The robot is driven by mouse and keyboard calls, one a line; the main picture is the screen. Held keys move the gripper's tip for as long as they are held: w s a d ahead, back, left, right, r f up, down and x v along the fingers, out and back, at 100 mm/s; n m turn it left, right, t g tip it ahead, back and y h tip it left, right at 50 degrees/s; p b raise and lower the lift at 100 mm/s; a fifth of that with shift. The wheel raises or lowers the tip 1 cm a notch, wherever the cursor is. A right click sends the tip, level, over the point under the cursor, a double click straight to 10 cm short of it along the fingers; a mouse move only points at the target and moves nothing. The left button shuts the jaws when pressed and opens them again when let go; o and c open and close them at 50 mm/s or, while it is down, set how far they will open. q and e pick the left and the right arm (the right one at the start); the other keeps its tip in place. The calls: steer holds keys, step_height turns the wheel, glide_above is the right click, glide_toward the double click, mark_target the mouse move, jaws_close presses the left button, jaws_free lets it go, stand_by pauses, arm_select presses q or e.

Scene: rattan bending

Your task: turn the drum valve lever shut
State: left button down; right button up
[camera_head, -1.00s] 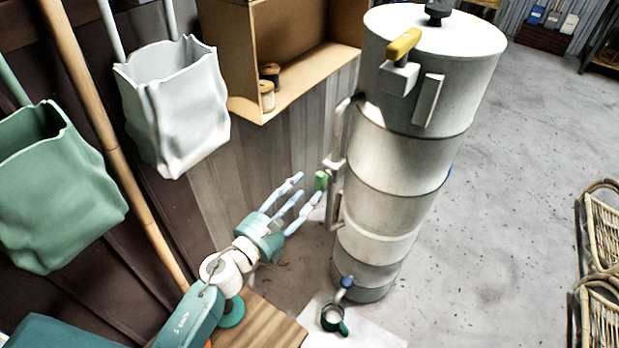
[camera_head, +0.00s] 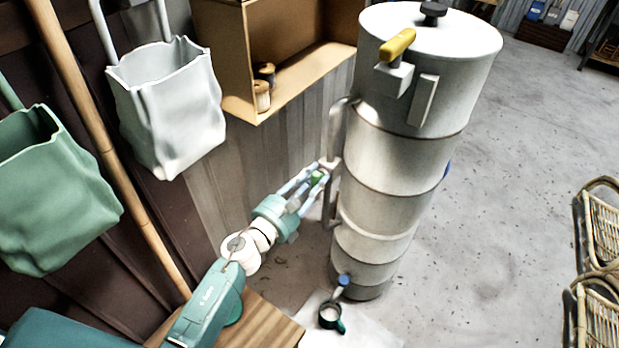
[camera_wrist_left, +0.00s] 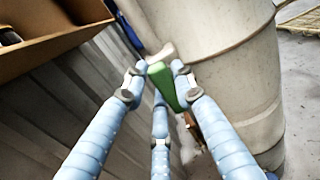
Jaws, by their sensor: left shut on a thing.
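The tall white drum (camera_head: 395,170) stands upright at the middle right, with a pipe (camera_head: 337,130) on its left side. A small green lever (camera_head: 317,178) sits at the pipe. In the left wrist view the green lever (camera_wrist_left: 166,86) shows in the middle, tapering downward and slanting slightly. My left gripper (camera_head: 312,174) is shut on this lever, with its pale blue fingers around it. In the left wrist view my left gripper (camera_wrist_left: 157,78) has fingers on both sides of the lever and one below. The fingers partly hide the lever in the head view. My right gripper does not show.
A yellow handle (camera_head: 398,44) is high on the drum. A blue tap (camera_head: 343,280) is low, above a dark green cup (camera_head: 331,316). A wooden box shelf (camera_head: 300,75) is behind. White (camera_head: 170,110) and green (camera_head: 55,190) bags hang left.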

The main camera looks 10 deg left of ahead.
arm_select(q)
steer(key=shift+a+n, duration=0.1)
steer(key=shift+n, duration=0.5)
steer(key=shift+f+n, duration=0.15)
steer(key=shift+n, duration=0.55)
steer(key=n, duration=0.3)
steer(key=shift+w+a+f+n, duration=0.1)
steer(key=shift+a+n, duration=0.05)
steer(key=shift+n, duration=0.15)
steer(key=n, duration=0.2)
steer(key=shift+f+n, duration=0.1)
steer(key=shift+n, duration=0.3)
steer(key=n, duration=0.7)
steer(key=shift+w+f+p, duration=0.1)
steer(key=shift+f+p, duration=0.15)
steer(key=shift+p, duration=0.05)
steer(key=shift+n, duration=0.8)
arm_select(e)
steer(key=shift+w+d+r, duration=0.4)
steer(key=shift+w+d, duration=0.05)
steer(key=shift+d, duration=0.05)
arm_select(q)
steer(key=shift+n, duration=0.3)
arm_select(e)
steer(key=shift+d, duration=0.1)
